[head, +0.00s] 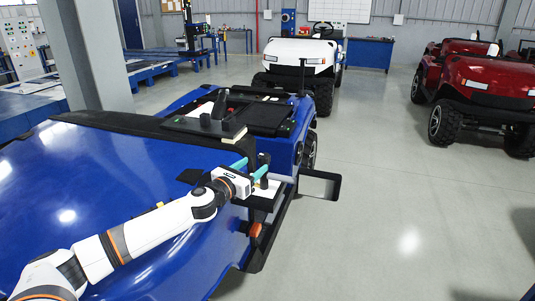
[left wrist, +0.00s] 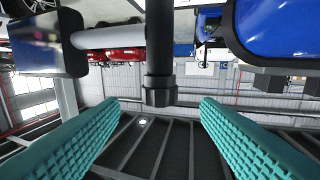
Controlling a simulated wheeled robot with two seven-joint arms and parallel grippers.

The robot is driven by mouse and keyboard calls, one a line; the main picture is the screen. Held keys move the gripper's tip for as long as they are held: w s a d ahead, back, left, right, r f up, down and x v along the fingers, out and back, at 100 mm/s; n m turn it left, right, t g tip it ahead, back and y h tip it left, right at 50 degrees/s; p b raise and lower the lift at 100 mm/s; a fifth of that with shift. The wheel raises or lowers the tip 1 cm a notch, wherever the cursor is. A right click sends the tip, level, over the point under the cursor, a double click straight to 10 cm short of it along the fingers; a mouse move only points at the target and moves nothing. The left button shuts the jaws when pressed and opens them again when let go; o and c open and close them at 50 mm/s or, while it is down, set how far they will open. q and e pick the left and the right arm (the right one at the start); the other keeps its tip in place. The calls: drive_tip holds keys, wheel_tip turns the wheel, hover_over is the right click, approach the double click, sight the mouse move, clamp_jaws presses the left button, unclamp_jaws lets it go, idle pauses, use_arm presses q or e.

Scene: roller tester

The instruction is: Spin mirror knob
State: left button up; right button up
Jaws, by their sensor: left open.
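In the left wrist view a black post (left wrist: 159,45) comes down from the top and ends in a round ribbed black knob (left wrist: 159,91). A grey bar (left wrist: 108,38) joins the post to a dark panel (left wrist: 46,48), which looks like the mirror. In the head view a black-edged panel (head: 321,184) juts from the side of the blue vehicle. My left gripper (head: 251,167) is open, with its teal fingers apart beside the vehicle. In the left wrist view its fingertips (left wrist: 160,104) lie on either side of the knob, with gaps; contact is not visible. My right gripper is out of view.
The blue vehicle's body (head: 150,175) lies under and beside my left arm. A white vehicle (head: 300,57) stands behind and red ones (head: 485,95) at the right. The grey floor (head: 400,200) to the right is clear. A grey pillar (head: 90,60) stands at the left.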

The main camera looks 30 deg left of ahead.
sight(267, 155)
use_arm(q)
drive_tip(key=w+p, duration=0.1)
drive_tip(key=w, duration=0.7)
drive_tip(key=shift+w+d+p, duration=0.15)
drive_tip(key=shift+w+p, duration=0.1)
drive_tip(key=shift+p, duration=0.05)
drive_tip(key=shift+c, duration=0.4)
drive_tip(key=c, duration=0.9)
